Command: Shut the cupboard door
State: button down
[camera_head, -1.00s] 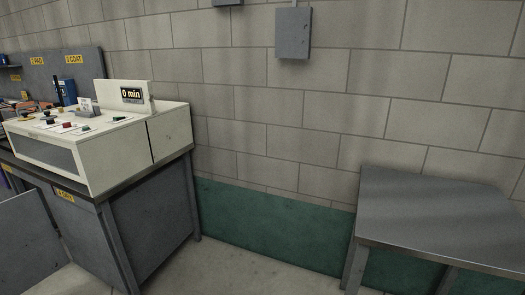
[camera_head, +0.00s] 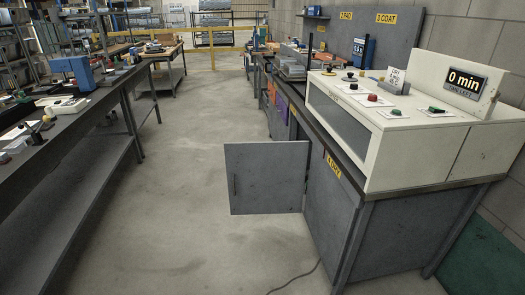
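The inside of the cupboard is hidden behind the door and the front panel. My gripper is not in view.
A white control box (camera_head: 420,130) with a "0 min" display tops the cupboard. A long dark bench (camera_head: 75,105) lines the left side. The concrete aisle (camera_head: 190,165) between is clear; a thin cable (camera_head: 295,278) lies near the cupboard's foot.

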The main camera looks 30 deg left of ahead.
aim_at(264, 178)
jog(key=i+j+u, duration=0.25)
jog(key=i+u, duration=0.25)
jog(key=i+j+u, duration=0.15)
jog(key=i+u, duration=0.3)
jog(key=i+j, duration=0.5)
jog(key=i+l+u, duration=0.45)
jog(key=i+l, duration=0.2)
jog(key=i, duration=0.15)
